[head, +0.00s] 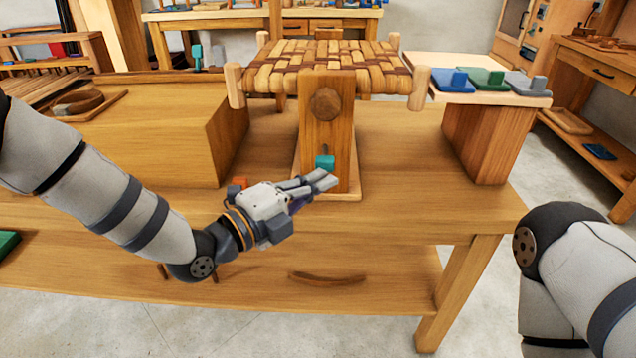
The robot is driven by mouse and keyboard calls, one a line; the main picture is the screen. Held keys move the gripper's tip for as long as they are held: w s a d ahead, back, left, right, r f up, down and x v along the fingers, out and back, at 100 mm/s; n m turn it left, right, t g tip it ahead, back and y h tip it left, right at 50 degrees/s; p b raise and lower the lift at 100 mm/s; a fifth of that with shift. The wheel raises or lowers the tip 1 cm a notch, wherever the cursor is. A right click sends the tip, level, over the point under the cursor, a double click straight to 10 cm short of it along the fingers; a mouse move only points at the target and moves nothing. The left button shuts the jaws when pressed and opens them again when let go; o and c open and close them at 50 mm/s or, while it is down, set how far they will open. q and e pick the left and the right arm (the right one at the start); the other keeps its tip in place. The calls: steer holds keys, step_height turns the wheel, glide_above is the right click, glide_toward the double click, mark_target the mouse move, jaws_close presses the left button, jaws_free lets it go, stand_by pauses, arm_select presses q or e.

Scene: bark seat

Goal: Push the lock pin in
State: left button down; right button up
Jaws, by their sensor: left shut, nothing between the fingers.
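A woven bark seat (330,68) sits on an upright wooden post (340,135) with a round wooden knob (326,104). A small teal pin head (325,162) shows low on the front of the post; I take it as the lock pin. My left gripper (328,181) is shut and empty, its fingertips just below the teal pin head and in front of the post. I cannot tell whether they touch it. My right arm shows at the right edge, but its gripper is out of view.
A wooden block (170,125) stands left of the post on the workbench (400,205). A small orange piece (239,183) lies behind my left wrist. At right, a raised board holds blue (452,80), green (482,78) and grey (526,83) pieces. The bench right of the post is clear.

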mark_target(325, 156)
arm_select(q)
steer(key=shift+w, duration=0.15)
steer(key=w, duration=0.3)
steer(key=shift+r+b, duration=0.15)
steer(key=shift+b, duration=0.2)
arm_select(e)
steer(key=shift+s+f, duration=0.4)
steer(key=shift+s, duration=0.05)
